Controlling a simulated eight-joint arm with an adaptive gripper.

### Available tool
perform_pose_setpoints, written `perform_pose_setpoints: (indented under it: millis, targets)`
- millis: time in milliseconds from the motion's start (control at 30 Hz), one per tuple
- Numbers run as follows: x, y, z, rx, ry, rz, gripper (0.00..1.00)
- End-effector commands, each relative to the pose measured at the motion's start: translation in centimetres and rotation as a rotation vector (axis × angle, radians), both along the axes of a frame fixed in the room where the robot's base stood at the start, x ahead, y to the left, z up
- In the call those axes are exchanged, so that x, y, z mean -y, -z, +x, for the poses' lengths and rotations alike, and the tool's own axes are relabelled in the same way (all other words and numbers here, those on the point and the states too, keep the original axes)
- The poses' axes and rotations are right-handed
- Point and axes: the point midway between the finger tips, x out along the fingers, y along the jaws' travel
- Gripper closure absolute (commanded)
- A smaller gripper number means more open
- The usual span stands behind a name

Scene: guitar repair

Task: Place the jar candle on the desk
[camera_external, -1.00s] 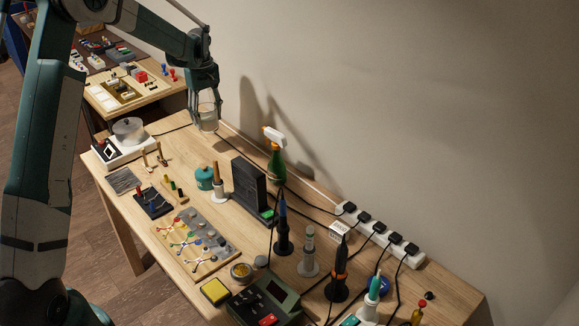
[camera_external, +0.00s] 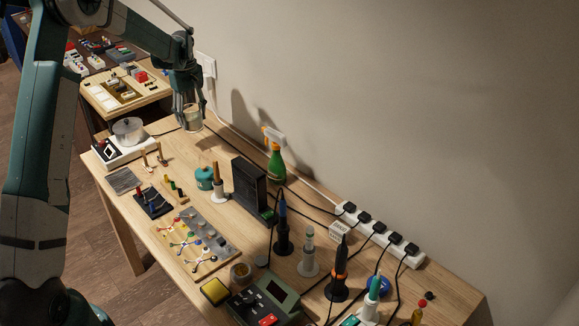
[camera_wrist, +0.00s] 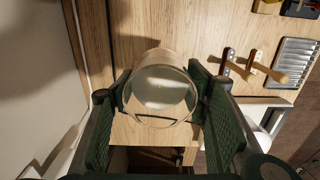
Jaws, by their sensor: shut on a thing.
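The jar candle (camera_external: 192,118), a clear glass jar with pale wax inside, is between the fingers of my gripper (camera_external: 188,112) above the far left end of the wooden desk (camera_external: 178,145). In the wrist view the jar (camera_wrist: 160,92) sits between the two green finger pads (camera_wrist: 163,105), with its round mouth towards the camera. My gripper is shut on it. The desk's wood shows around the jar, and the desk's end edge is just below it in that view. The exact height of the jar's base above the desk is hard to tell.
A white device with a round pot (camera_external: 128,130) stands left of the jar. Two small wooden-handled tools (camera_external: 152,157) lie in front. A green spray bottle (camera_external: 275,160) and a dark upright box (camera_external: 249,188) stand to the right. Bare desk and a cable along the wall lie between.

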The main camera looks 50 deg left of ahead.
Motion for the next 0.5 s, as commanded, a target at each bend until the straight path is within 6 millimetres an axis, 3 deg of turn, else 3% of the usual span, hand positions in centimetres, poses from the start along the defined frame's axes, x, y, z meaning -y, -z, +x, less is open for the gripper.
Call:
perform_pose_setpoints:
  millis: [300,500]
  targets:
    - [0.0,4.1,0.0,0.000,0.000,0.000,0.72]
    - [0.0,4.9,0.0,0.000,0.000,0.000,0.72]
